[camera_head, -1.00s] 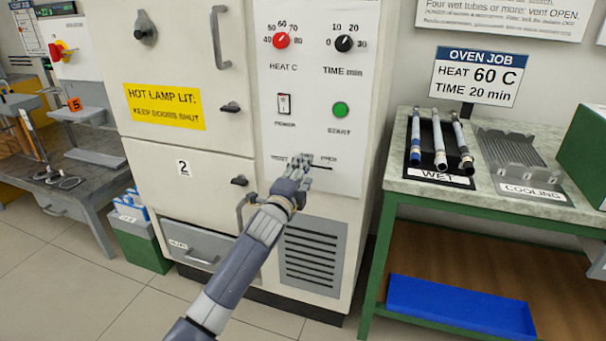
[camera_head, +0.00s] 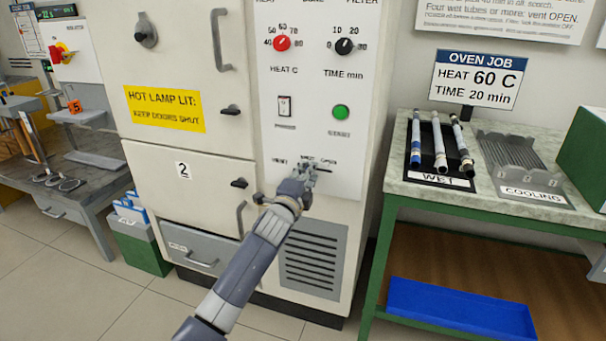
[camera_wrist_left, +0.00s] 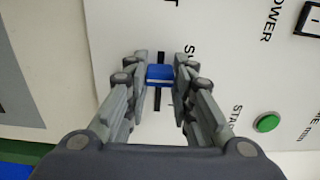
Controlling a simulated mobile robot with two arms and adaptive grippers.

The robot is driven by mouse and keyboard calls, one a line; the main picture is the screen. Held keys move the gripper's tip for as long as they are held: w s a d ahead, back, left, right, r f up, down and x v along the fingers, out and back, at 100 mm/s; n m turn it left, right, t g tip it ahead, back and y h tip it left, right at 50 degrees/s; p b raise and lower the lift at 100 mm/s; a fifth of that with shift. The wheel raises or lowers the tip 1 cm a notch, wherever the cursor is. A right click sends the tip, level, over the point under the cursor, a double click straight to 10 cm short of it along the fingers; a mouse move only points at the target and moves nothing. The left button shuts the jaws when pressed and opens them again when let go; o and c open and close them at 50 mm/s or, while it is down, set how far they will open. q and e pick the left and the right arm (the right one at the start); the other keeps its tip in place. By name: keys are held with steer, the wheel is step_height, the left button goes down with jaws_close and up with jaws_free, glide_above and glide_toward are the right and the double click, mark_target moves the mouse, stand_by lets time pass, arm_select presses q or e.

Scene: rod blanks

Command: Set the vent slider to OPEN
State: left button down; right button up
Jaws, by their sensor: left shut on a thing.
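The vent slider's blue knob (camera_wrist_left: 160,75) sits in a dark slot on the white oven panel (camera_wrist_left: 225,85). My left gripper (camera_wrist_left: 160,74) has one finger on each side of the knob and is shut on it. In the wrist view, slot shows above and below the knob, and the SHUT lettering is partly covered by a finger. In the head view my left gripper (camera_head: 310,172) covers the knob. The OPEN label (camera_head: 329,162) lies to its right, with a short piece of slot visible. The knob's exact position is hard to tell. My right gripper is out of view.
Above the slider are the power switch (camera_head: 285,106), green start button (camera_head: 340,112), red heat knob (camera_head: 282,43) and black time knob (camera_head: 344,46). A bench (camera_head: 400,186) at right holds the WET tray (camera_head: 440,180) with three tubes and the cooling rack (camera_head: 508,160).

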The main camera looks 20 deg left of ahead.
mark_target(330, 172)
arm_select(q)
steer(key=d, duration=0.5)
steer(key=shift+s, duration=0.1)
steer(key=shift+d, duration=0.2)
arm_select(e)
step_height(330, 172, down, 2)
arm_select(q)
steer(key=c, duration=1.4)
jaws_free()
steer(key=shift+d, duration=0.2)
steer(key=shift+o, duration=0.2)
steer(key=shift+a, duration=0.1)
steer(key=shift+s+f, duration=0.1)
steer(key=shift+s, duration=0.45)
steer(key=s, duration=1.1)
steer(key=shift+a, duration=0.2)
